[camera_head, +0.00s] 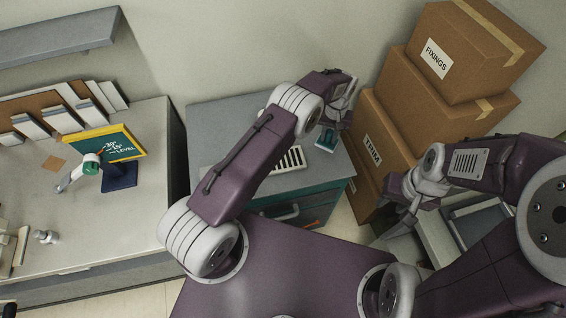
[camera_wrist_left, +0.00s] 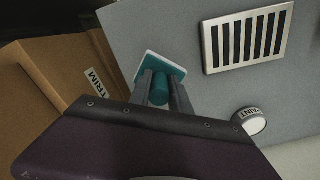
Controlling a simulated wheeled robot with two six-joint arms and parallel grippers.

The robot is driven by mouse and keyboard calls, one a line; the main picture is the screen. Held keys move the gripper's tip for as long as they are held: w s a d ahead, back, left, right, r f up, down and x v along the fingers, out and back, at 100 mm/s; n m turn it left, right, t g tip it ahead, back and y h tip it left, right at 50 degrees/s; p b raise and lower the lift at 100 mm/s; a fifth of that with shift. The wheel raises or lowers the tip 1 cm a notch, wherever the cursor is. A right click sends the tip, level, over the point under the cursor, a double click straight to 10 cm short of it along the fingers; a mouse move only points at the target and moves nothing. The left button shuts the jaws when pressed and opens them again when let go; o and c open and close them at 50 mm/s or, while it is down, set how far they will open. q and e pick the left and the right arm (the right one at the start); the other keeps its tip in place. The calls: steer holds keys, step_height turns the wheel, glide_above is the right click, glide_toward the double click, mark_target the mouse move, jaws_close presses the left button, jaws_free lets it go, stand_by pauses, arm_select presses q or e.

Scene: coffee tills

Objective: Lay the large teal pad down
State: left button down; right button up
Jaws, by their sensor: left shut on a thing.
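The teal pad (camera_head: 327,139) is a flat piece with a pale rim, near the right edge of the grey cabinet top (camera_head: 222,122). In the left wrist view the pad (camera_wrist_left: 176,69) has a round teal grip (camera_wrist_left: 160,89) on it. My left gripper (camera_wrist_left: 162,86) is shut on that grip, one finger on each side. I cannot tell whether the pad touches the cabinet top or is just above it. My right gripper (camera_head: 402,222) is low on the right, away from the pad, and its finger opening is unclear.
Cardboard boxes marked TRIM (camera_head: 385,140) and FIXINGS (camera_head: 450,60) stand at the right. A counter with a sign (camera_head: 112,142) stands left.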

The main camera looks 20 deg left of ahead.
mark_target(327, 143)
stand_by(0.4)
arm_select(q)
steer(key=shift+f+b, duration=1.6)
steer(key=shift+f, duration=0.5)
steer(key=c, duration=1.1)
jaws_free()
step_height(327, 143, up, 9)
steer(key=shift+r+b, duration=0.1)
steer(key=shift+b, duration=0.45)
steer(key=shift+a, duration=0.1)
